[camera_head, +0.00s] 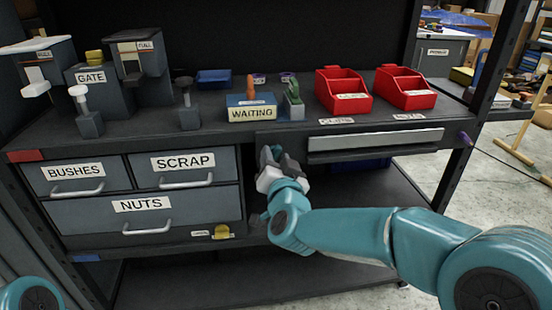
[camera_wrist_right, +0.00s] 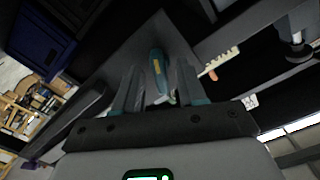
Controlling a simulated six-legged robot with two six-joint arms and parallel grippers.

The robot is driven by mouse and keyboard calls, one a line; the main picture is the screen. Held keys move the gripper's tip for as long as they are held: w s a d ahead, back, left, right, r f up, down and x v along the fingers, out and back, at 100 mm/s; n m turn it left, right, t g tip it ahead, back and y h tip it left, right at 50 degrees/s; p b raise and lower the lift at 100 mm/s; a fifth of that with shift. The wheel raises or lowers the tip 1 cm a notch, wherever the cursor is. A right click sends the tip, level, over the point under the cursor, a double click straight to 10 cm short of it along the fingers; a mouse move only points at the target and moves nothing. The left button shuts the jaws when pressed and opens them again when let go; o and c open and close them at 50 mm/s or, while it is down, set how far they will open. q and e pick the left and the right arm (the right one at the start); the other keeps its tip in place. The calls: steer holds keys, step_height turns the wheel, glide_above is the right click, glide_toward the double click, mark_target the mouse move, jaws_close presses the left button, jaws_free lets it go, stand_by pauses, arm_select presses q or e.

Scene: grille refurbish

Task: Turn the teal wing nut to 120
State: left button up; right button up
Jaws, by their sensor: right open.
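The teal wing nut (camera_wrist_right: 158,64) shows in the right wrist view as an elongated teal piece on a dark grey panel. It lies between the two fingers of my right gripper (camera_wrist_right: 158,88), with a gap visible on either side. In the head view my right gripper (camera_head: 270,158) is at the bench front, just right of the drawers, and hides the wing nut. The gripper is open. A pale scale strip with dark marks (camera_wrist_right: 218,63) lies to the right of the nut, an orange piece near it. My left gripper is out of view.
Drawers labelled BUSHES, SCRAP and NUTS (camera_head: 188,215) stand left of my right gripper. A pale horizontal bar (camera_head: 376,140) runs along the bench front to its right. On the bench top are a WAITING block (camera_head: 250,113) and red bins (camera_head: 343,91).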

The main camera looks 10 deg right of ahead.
steer(key=shift+s+b, duration=0.5)
steer(key=shift+s, duration=1.45)
steer(key=s, duration=0.4)
steer(key=shift+s+b, duration=0.3)
steer(key=shift+b, duration=0.05)
steer(key=shift+d, duration=0.1)
